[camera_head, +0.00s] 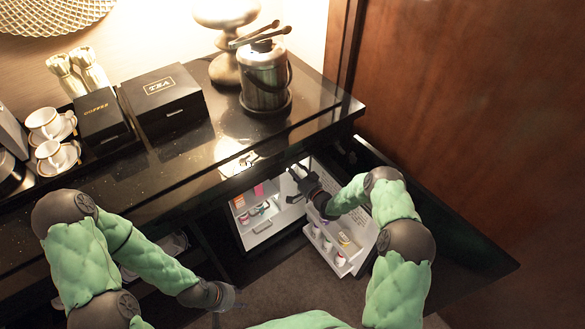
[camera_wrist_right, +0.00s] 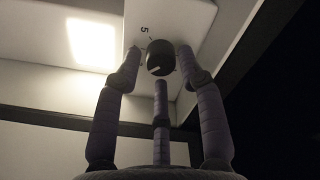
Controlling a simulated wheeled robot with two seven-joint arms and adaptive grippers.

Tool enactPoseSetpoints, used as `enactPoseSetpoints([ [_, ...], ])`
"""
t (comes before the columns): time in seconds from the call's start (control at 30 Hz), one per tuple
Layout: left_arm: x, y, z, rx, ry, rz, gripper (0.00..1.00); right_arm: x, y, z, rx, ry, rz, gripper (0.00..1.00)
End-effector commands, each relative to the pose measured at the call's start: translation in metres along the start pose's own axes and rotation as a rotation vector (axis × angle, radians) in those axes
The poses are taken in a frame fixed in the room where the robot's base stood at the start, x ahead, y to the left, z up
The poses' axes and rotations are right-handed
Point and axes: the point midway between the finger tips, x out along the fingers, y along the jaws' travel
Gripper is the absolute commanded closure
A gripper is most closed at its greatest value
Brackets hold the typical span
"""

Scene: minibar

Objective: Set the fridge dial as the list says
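The fridge (camera_head: 257,237) stands open under the counter, lit inside. Its black dial (camera_wrist_right: 160,57) is a round knob on a white housing (camera_wrist_right: 180,22) in the right wrist view. A "5" (camera_wrist_right: 144,29) shows at its upper left; a light mark sits on the knob's lower part. My right gripper (camera_head: 303,181) reaches into the top of the fridge. In the wrist view its three fingers (camera_wrist_right: 160,62) stand spread around the dial, with small gaps visible at the sides. My left gripper (camera_head: 228,300) is low, left of the fridge, its fingers apart and empty.
The fridge door (camera_head: 337,262) is swung open to the right, with small jars on its shelves. A dark cabinet door (camera_head: 450,225) stands open beyond it. The black counter (camera_head: 215,150) above holds an ice bucket (camera_head: 264,78), a tea box (camera_head: 163,98) and cups.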

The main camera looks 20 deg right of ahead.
Motion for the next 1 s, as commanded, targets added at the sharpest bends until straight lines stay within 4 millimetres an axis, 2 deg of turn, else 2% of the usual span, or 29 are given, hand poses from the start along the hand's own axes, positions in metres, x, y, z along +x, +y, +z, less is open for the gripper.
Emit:
enactPoseSetpoints([
  [0.3, 0.000, 0.000, 0.000, 0.000, 0.000, 0.000, 0.60, -0.062, 0.001, -0.001, 0.003, 0.001, 0.004, 0.60],
  [0.5, 0.000, 0.000, 0.000, 0.000, 0.000, 0.000, 0.60, -0.094, 0.001, -0.001, 0.002, 0.002, 0.005, 0.60],
  [0.7, 0.000, 0.000, 0.000, 0.000, 0.000, 0.000, 0.60, -0.108, 0.001, 0.000, 0.001, 0.002, 0.002, 0.60],
  [1.0, 0.000, 0.000, 0.000, 0.000, 0.000, 0.000, 0.60, -0.110, 0.000, 0.000, 0.001, 0.001, 0.001, 0.60],
])
